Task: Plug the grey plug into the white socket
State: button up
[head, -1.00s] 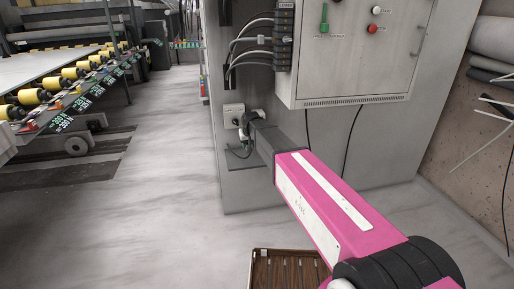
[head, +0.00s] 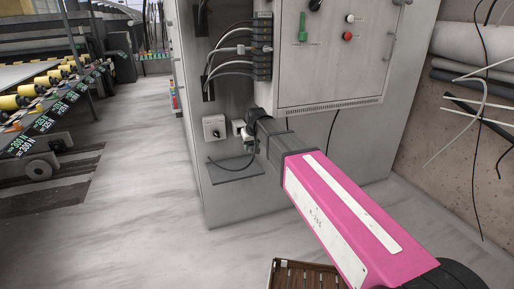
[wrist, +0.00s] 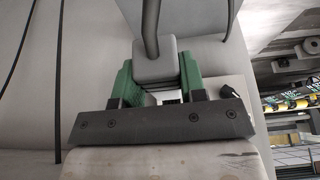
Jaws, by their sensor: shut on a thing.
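My gripper (wrist: 158,66) is shut on the grey plug (wrist: 155,70), a squarish block with a thick grey cable rising from it in the wrist view. The green fingers press on both its sides. In the head view my gripper (head: 249,143) is beside the cabinet wall, just right of a white box with a dark knob (head: 214,128). A small white piece (head: 238,126), apparently the white socket, shows between that box and my gripper, partly hidden. The plug's front face is hidden, so I cannot tell whether it touches the socket.
A grey control cabinet (head: 335,55) with buttons juts out above and right of my gripper. Grey cables (head: 228,58) run down the wall above. A small ledge (head: 236,171) is below. A brown slatted crate (head: 305,277) stands on the floor.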

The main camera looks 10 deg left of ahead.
jog(key=shift+w+d, duration=0.1)
jog(key=shift+d, duration=0.15)
jog(key=shift+w, duration=0.1)
jog(key=shift+w+a, duration=0.1)
jog(key=shift+w+a, duration=0.65)
jog(key=shift+w, duration=0.35)
jog(key=shift+w+a, duration=0.6)
jog(key=shift+w, duration=0.4)
jog(key=shift+w+a, duration=0.65)
jog(key=shift+w, duration=0.35)
jog(key=shift+w+a, duration=0.5)
jog(key=shift+w, duration=0.35)
jog(key=shift+w+a, duration=0.5)
jog(key=shift+w, duration=0.35)
dwell(2.9)
